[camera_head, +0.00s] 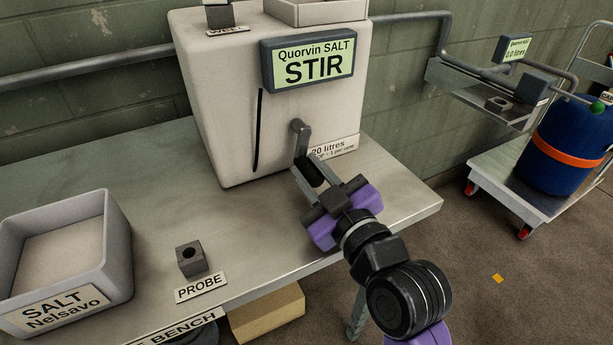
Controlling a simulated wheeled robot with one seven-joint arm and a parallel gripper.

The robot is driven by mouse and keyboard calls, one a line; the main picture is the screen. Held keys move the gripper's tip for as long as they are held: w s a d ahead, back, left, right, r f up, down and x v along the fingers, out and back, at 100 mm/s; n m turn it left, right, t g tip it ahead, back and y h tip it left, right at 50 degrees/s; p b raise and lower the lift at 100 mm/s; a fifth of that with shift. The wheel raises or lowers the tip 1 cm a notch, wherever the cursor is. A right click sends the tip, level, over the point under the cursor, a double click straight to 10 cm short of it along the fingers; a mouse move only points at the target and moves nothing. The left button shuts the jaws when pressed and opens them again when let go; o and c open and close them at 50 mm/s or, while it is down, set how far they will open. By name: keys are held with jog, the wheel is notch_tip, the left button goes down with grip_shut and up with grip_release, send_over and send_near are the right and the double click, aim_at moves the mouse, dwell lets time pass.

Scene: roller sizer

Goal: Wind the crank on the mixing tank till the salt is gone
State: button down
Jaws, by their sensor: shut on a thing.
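The mixing tank (215,117) is a large pale box standing on the bench. Its display (308,60) reads "Quorvin SALT" and "STIR". A dark vertical slot runs down its front, and no salt can be made out inside. The crank (301,140) sticks out from the lower right of the tank's front, its grey arm hanging down to a dark handle (313,173). My gripper (318,188) comes from the lower right and is shut on the crank handle. The fingers partly hide the handle's end.
A grey bin (118,240) labelled "SALT Nelsavo" stands at the bench's left. A small dark block (191,259) sits behind the "PROBE" label. A blue drum (560,152) with an orange band stands on a cart at the right. The bench (120,160) is clear left of the tank.

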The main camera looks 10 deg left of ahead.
jog(key=shift+f, duration=0.1)
dwell(0.4)
jog(key=c, duration=1.2)
grip_release()
jog(key=shift+s+d, duration=0.1)
jog(key=v, duration=0.7)
jog(key=shift+s+d, duration=0.2)
jog(key=shift+s, duration=0.05)
